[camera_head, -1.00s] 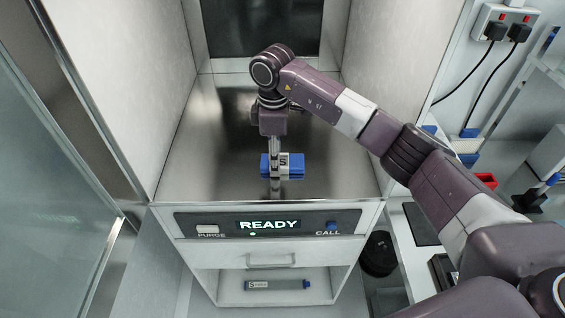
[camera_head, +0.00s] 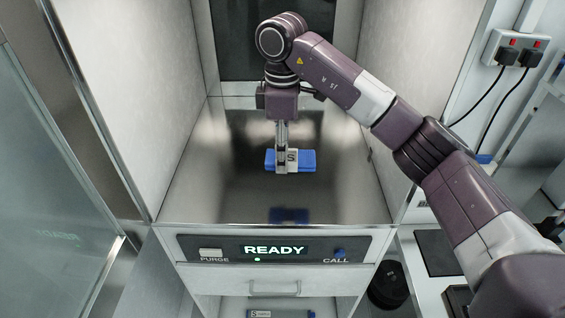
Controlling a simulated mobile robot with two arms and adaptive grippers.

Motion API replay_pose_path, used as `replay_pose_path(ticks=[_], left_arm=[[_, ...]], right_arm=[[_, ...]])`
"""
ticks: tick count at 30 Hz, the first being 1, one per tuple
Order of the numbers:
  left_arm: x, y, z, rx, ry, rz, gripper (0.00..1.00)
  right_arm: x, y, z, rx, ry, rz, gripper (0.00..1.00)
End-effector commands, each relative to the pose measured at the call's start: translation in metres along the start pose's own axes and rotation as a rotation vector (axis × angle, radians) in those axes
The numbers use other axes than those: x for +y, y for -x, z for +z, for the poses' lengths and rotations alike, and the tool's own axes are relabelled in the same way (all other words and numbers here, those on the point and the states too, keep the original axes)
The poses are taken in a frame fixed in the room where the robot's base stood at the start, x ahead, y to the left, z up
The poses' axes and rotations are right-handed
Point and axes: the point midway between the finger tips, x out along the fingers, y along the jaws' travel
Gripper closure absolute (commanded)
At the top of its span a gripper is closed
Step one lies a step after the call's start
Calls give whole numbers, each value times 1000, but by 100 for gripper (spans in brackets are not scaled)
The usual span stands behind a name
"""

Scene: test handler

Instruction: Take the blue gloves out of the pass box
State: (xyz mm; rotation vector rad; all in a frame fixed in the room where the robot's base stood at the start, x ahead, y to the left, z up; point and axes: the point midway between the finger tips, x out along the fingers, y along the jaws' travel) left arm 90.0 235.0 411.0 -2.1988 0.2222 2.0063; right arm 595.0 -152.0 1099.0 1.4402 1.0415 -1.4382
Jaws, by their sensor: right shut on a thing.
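The blue gloves (camera_head: 305,160) are a flat folded bundle with a white band marked "S". My right gripper (camera_head: 282,168) points straight down and is shut on them at the band. It holds them above the shiny metal floor of the pass box (camera_head: 190,200), where their blue reflection shows lower down. The pass box is open toward me, with pale side walls and a dark panel at the back. My left gripper is not in view.
Below the chamber is a panel with a lit READY display (camera_head: 273,250) and PURGE and CALL buttons. A drawer (camera_head: 275,287) is under it. A glass door (camera_head: 50,190) stands at the left. A socket strip with cables (camera_head: 518,50) is at the right.

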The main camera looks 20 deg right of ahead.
Motion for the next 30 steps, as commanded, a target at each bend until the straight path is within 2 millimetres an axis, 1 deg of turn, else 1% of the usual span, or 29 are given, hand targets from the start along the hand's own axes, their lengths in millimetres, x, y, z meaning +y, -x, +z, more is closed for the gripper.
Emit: replay_pose_path(ticks=[1, 5, 18, 21, 26, 30], left_arm=[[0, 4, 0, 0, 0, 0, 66], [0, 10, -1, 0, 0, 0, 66], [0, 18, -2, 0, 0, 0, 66], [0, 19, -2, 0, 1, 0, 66], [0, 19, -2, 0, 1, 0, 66], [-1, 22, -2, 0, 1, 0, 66]], right_arm=[[-5, 4, 1, -1, 3, 1, 75], [-19, 4, 2, -2, 3, -2, 75], [-63, 3, 3, -2, 3, -1, 75], [-70, 3, 3, -2, 2, -1, 75], [-75, 2, 3, -2, 1, -2, 75], [-85, 3, 4, -1, 3, -2, 75]])
